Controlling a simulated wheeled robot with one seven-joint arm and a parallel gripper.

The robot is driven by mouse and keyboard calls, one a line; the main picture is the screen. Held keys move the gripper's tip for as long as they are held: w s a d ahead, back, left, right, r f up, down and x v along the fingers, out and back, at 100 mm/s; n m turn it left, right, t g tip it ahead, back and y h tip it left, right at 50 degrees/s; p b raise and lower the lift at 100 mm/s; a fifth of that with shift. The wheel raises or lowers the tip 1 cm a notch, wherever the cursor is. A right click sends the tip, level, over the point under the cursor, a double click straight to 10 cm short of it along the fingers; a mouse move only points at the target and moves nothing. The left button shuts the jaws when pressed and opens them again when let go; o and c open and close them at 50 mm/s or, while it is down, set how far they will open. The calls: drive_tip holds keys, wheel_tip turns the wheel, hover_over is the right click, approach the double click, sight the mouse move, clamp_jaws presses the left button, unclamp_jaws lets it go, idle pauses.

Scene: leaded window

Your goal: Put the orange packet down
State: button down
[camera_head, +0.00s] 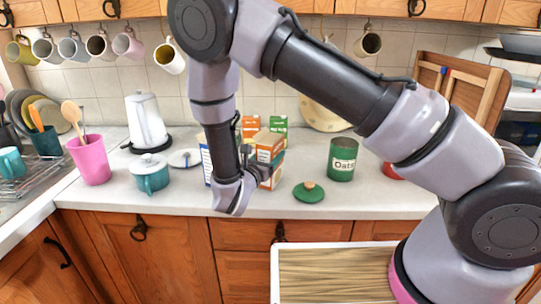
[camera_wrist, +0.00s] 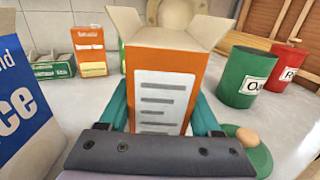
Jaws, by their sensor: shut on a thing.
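The orange packet (camera_wrist: 165,95) is an open-topped carton with raised cardboard flaps and a white label facing the wrist camera. My gripper (camera_wrist: 163,115) has its teal fingers on both sides of it and is shut on it. The packet stands about upright. In the head view the orange packet (camera_head: 271,147) is partly hidden behind my wrist, over the worktop. I cannot tell whether its base touches the worktop.
A blue and white packet (camera_wrist: 22,95) stands close on the left. Another orange packet (camera_wrist: 90,50) and a green one (camera_wrist: 51,68) stand behind. A green lid (camera_head: 309,192) and green oats tin (camera_head: 342,160) are to the right. Worktop (camera_head: 240,207) in front is clear.

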drive_tip(key=shift+f, duration=0.1)
drive_tip(key=shift+c, duration=0.4)
unclamp_jaws()
drive_tip(key=v, duration=1.2)
drive_tip(key=shift+s+a, duration=0.1)
